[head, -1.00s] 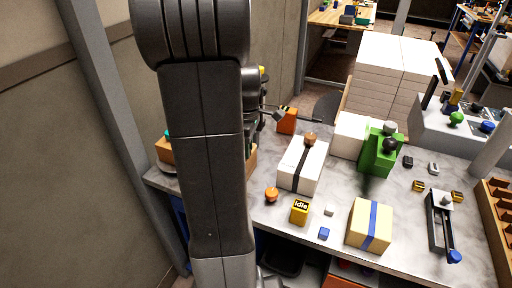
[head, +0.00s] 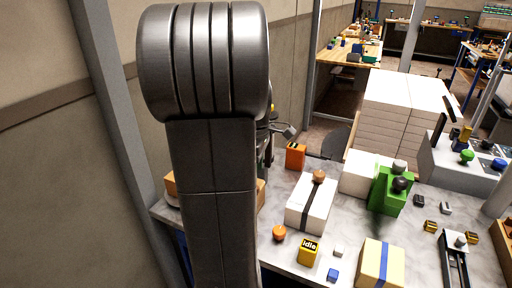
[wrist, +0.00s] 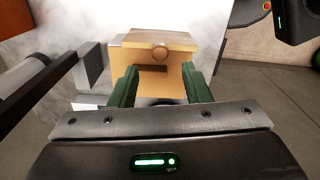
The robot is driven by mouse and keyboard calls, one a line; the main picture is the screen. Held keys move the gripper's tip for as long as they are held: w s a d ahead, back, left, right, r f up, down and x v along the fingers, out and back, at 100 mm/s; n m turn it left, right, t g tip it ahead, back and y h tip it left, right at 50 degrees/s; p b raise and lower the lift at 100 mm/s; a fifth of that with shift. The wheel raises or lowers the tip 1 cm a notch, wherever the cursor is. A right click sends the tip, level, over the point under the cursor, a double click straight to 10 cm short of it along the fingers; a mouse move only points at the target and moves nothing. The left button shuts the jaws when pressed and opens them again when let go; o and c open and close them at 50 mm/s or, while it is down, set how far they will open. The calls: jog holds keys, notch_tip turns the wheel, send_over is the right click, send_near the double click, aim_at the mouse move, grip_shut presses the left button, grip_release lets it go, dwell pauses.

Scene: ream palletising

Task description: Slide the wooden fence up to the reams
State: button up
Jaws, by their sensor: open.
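In the wrist view a light wooden piece (wrist: 180,43) with a round wooden knob (wrist: 160,52) on its near side lies ahead of my gripper; I take it to be the fence. My gripper (wrist: 159,70) is open, its two green fingers on either side of the wood's front face. I cannot tell whether they touch it. In the head view my arm hides most of my gripper. Brown pieces (head: 170,185) show beside the arm; I cannot tell whether they are the fence. White stacks (head: 398,105), which look like reams, stand beyond the bench.
On the marbled bench (head: 290,258) are a white strapped package (head: 300,215), a yellow "Idle" block (head: 309,252), an orange knob (head: 279,233), a blue-banded package (head: 378,268) and a green fixture (head: 382,192). A grey post (head: 118,120) stands at left.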

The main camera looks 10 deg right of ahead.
notch_tip(320, 180, up, 8)
dwell(0.5)
notch_tip(320, 180, down, 14)
jog(key=shift+d, duration=0.15)
jog(key=shift+s+d+r, duration=0.1)
jog(key=shift+s+d, duration=0.45)
jog(key=shift+d, duration=0.15)
